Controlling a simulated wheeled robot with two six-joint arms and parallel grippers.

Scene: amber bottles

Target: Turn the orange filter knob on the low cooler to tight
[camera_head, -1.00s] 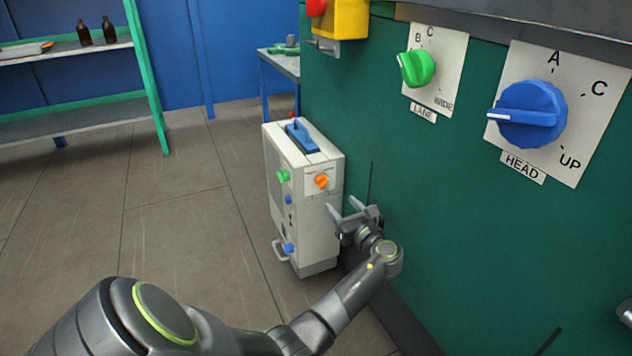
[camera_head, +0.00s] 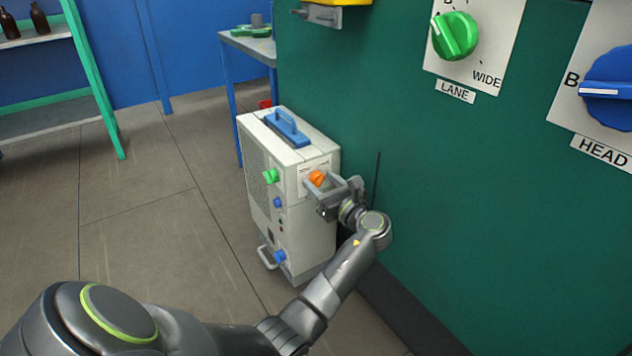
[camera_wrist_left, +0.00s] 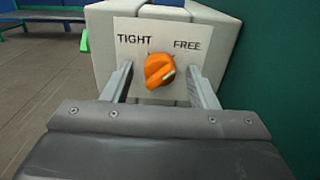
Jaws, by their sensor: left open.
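The low cooler (camera_head: 300,225) is a white box on the floor against the green wall, with a blue handle on top. Its orange filter knob (camera_head: 317,178) is on the upper part of the face toward me. In the left wrist view the orange knob (camera_wrist_left: 159,70) sits on a plate marked TIGHT at left and FREE at right; its pale mark points to the right, toward the FREE side. My left gripper (camera_head: 318,191) is open, its fingers on either side of the knob, with gaps showing in the wrist view. My right gripper is not in view.
The cooler also has a green knob (camera_head: 270,176) and blue knobs (camera_head: 280,256). The green wall (camera_head: 440,200) rises close on the right, with a green LANE knob (camera_head: 454,36) and a blue HEAD knob (camera_head: 608,88). Floor (camera_head: 150,230) is clear to the left.

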